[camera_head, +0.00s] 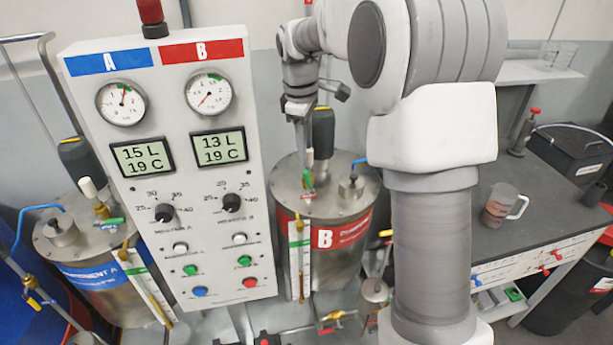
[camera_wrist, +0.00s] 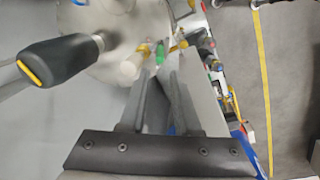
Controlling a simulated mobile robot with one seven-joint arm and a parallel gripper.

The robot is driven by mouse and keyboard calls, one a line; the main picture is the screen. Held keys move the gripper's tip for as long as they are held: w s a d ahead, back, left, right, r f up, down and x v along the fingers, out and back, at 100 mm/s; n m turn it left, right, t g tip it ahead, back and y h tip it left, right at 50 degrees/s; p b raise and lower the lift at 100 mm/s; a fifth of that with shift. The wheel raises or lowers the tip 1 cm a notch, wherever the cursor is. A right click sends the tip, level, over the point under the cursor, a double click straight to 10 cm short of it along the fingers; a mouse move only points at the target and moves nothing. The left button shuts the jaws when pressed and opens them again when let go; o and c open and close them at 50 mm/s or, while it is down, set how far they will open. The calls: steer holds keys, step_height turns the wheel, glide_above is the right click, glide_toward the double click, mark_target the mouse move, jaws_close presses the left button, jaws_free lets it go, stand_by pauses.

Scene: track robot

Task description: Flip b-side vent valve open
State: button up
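The B tank (camera_head: 325,240) is a steel drum with a red band and a white letter B, standing right of the control panel. On its lid is a small brass valve with a green lever (camera_head: 309,157); the gripper partly hides it. In the wrist view the valve shows as a white cylinder (camera_wrist: 131,66), brass fitting (camera_wrist: 144,49) and green lever (camera_wrist: 160,54), just beyond the fingertips. The lever's exact angle is unclear. My gripper (camera_head: 304,148) points down over the lid. Its dark fingers (camera_wrist: 163,76) look close together at the tips, with nothing clearly held.
The panel (camera_head: 190,170) with A and B gauges stands close left. A black-handled part with a yellow stripe (camera_wrist: 62,58) rises beside the gripper. The A tank (camera_head: 95,265) is far left. A dark workbench (camera_head: 475,225) with a mug (camera_head: 501,205) is right.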

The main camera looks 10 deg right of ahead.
mark_target(307, 172)
steer(key=f, duration=0.3)
steer(key=w+f, duration=0.1)
steer(key=f, duration=0.3)
steer(key=d+f, duration=0.1)
steer(key=f, duration=0.3)
steer(key=shift+w+p, duration=0.15)
steer(key=shift+p, duration=0.15)
jaws_close()
